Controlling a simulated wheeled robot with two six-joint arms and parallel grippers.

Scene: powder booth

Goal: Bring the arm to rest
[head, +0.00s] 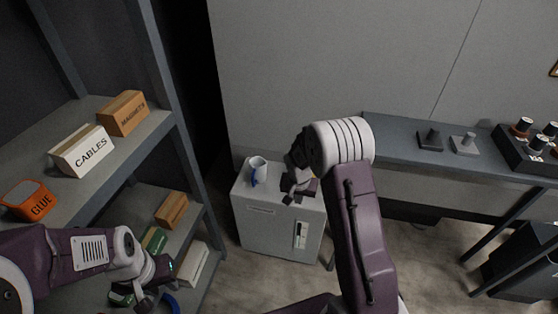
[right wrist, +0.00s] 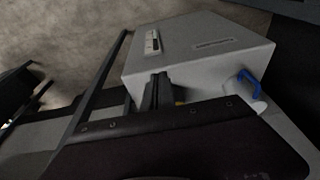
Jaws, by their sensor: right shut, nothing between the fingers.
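My right arm (head: 360,230) rises in the middle of the head view and bends over at the top. Its gripper (head: 300,198) hangs over or in front of the top of a white cabinet (head: 262,225), to the right of a mug; it is shut and empty. In the right wrist view, dark gripper parts (right wrist: 157,92) show against the cabinet (right wrist: 190,55). My left gripper (head: 148,298) is low at the left, in front of the lower shelves, partly cut off by the frame's bottom edge; its opening is unclear.
A white mug with a blue handle (head: 257,171) stands on the cabinet. The left shelf (head: 150,130) holds labelled boxes for cables (head: 82,152), magnets (head: 123,114) and glue (head: 27,201). A grey table (head: 395,130) at right carries dark fixtures and spools.

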